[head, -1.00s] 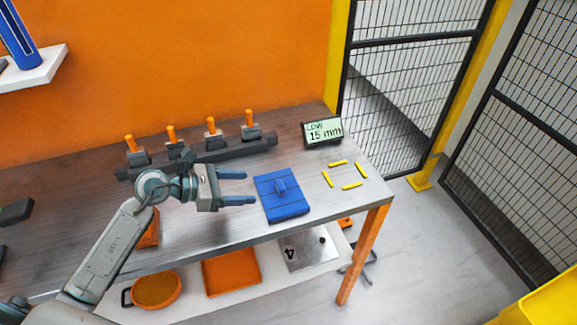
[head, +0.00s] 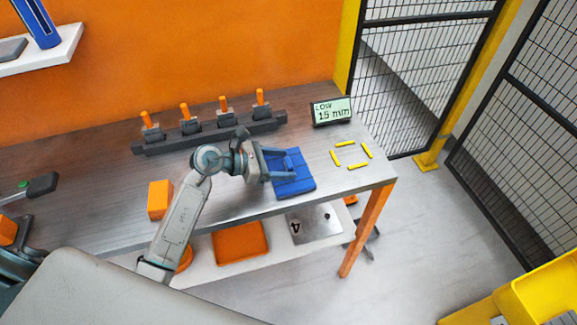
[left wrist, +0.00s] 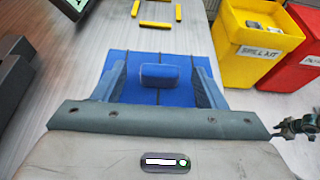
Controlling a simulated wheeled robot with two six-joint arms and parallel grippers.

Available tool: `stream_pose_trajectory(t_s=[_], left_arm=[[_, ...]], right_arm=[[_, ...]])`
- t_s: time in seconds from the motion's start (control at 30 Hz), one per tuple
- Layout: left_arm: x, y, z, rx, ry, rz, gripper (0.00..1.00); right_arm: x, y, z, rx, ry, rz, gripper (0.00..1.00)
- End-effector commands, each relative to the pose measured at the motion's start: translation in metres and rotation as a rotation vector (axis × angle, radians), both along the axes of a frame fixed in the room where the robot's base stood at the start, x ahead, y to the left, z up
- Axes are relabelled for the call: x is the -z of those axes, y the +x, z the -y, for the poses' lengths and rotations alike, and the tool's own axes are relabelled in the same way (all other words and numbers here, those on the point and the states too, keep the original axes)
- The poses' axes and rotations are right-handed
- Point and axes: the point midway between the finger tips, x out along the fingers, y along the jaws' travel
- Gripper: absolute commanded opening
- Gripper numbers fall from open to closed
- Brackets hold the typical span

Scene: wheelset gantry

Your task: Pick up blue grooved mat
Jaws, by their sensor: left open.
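The blue grooved mat (head: 304,183) lies flat on the grey workbench, with a raised blue block-shaped grip on its top. My left gripper (head: 284,165) is open over the mat's left part in the head view, and its fingers hide some of the mat and its grip. In the left wrist view the mat (left wrist: 185,62) lies below the gripper (left wrist: 160,85). The two fingers stand on either side of the raised grip (left wrist: 160,76), with gaps between. I cannot tell how high the fingertips are above the mat.
Yellow strips (head: 350,155) mark a spot right of the mat. A display (head: 332,111) reading "LOW 15 mm" and a dark rail (head: 210,133) with orange-topped pegs stand behind. An orange block (head: 160,199) sits left of my arm. The bench's right edge is near.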

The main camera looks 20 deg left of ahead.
Motion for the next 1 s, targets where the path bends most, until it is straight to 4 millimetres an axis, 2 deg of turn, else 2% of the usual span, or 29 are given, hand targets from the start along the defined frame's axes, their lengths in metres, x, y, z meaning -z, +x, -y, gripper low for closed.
stream_pose_trajectory(t_s=[0.03,0.2,0.47,0.7,1.0], left_arm=[[-0.002,0.004,0.006,0.0,-0.005,-0.002,0.65],[0.007,0.011,0.017,0.0,-0.002,-0.001,0.65],[0.009,0.012,0.018,0.0,0.001,-0.001,0.65],[0.009,0.012,0.018,0.0,0.0,0.0,0.18],[0.008,0.012,0.018,0.0,0.001,0.001,0.17]], right_arm=[[-0.007,0.0,0.0,0.0,0.0,0.0,0.36],[-0.011,0.0,0.0,0.0,0.0,0.0,0.36],[-0.011,0.0,0.0,0.0,0.0,0.0,0.36],[-0.011,0.0,0.0,0.0,0.0,0.0,0.36],[-0.01,0.0,0.001,0.0,-0.001,0.0,0.36]])
